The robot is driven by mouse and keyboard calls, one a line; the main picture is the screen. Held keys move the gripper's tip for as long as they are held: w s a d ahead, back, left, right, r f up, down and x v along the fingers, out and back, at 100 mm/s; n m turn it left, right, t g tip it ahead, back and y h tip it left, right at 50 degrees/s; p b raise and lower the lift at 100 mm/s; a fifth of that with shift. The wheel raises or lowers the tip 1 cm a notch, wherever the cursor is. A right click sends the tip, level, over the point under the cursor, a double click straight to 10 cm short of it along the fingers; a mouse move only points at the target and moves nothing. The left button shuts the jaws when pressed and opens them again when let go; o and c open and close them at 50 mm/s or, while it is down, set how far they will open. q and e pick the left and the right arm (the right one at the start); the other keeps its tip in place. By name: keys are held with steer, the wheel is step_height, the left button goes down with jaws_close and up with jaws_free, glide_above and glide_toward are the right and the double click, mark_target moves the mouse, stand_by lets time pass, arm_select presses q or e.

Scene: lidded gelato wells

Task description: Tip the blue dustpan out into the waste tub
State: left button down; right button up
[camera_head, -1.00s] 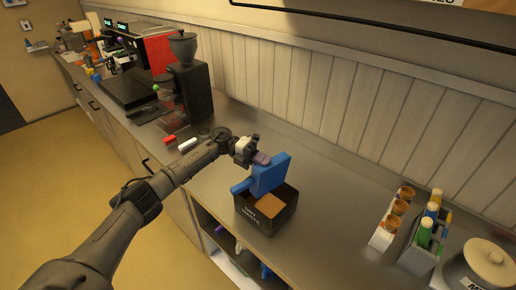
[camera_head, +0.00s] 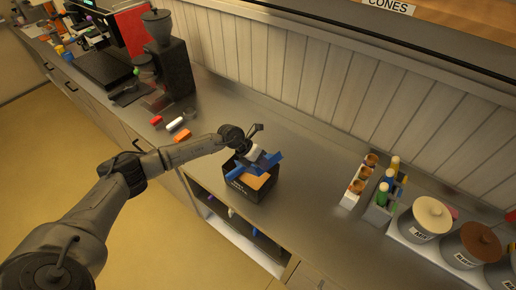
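The blue dustpan (camera_head: 272,161) is over the black waste tub (camera_head: 240,188), tilted, with parts of it at the tub's far and left sides. My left gripper (camera_head: 254,155) comes in from the left above the tub and appears shut on the dustpan's handle, which it largely hides. An orange-brown surface (camera_head: 258,181) shows inside the tub. I cannot tell whether anything is left in the dustpan. My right gripper is not in view.
A coffee grinder (camera_head: 170,62) stands at the back left of the counter. Red, white and orange blocks (camera_head: 175,124) lie left of the arm. Cones in a holder (camera_head: 350,199), bottles and lidded wells (camera_head: 424,220) stand at right. Counter (camera_head: 310,185) right of the tub is bare.

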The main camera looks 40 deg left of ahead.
arm_select(q)
steer(key=d+y+p, duration=0.1)
steer(key=f+y+p, duration=0.1)
steer(key=p, duration=0.1)
steer(key=shift+d+f+m+y+p, duration=0.25)
steer(key=shift+d+m+y+p, duration=0.05)
steer(key=shift+d+m, duration=0.1)
step_height(320, 180, down, 2)
steer(key=shift+s+d+f+y+p, duration=0.15)
steer(key=shift+y+p, duration=0.2)
steer(key=shift+y, duration=0.35)
steer(key=shift+d+f+m+y, duration=0.15)
steer(key=shift+f+m+y, duration=0.25)
steer(key=shift+f+y, duration=0.8)
